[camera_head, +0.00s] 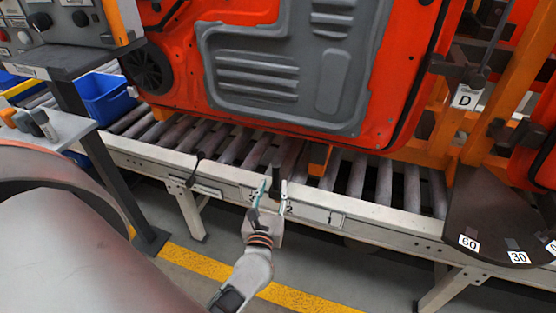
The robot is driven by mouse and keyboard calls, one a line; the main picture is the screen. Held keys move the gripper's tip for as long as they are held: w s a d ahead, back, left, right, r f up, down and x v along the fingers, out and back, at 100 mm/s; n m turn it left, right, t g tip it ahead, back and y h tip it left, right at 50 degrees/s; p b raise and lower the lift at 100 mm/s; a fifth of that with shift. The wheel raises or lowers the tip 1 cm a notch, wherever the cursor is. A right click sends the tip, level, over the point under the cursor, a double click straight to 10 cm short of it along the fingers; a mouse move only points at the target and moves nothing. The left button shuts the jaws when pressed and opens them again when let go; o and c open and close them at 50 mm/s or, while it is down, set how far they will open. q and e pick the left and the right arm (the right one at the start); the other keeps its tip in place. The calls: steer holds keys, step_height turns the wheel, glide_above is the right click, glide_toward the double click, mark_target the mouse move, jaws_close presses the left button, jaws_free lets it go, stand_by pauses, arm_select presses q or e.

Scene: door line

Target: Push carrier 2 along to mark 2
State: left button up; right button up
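A large orange-red door with a grey inner panel (290,70) hangs over the roller conveyor, its lower edge just above the rollers. An orange upright frame (475,130) stands to its right and bears a tag "D" (466,97). I cannot read a carrier number. Mark 2 (288,210) is a small label on the conveyor's front rail, partly beside my gripper; mark 1 (330,221) is right of it. My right gripper is out of view.
The conveyor's front rail (380,218) runs across the view. A dark disc with labels "60" and "30" (490,215) stands at the right. A control panel (75,30), a grey shelf (50,130) and a blue bin (105,98) are at the left. Floor before the rail is clear.

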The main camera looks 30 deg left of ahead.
mark_target(276, 173)
arm_select(q)
steer(key=shift+w+a, duration=0.3)
steer(key=shift+w, duration=0.15)
steer(key=shift+x, duration=1.15)
steer(key=x, duration=0.3)
steer(key=shift+w+r+p, duration=0.1)
steer(key=shift+w+p, duration=0.05)
steer(key=shift+p, duration=0.2)
steer(key=shift+w+a, duration=0.25)
steer(key=shift+w, duration=0.15)
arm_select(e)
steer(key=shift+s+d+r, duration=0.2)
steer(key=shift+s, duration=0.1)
arm_select(q)
steer(key=shift+c, duration=0.3)
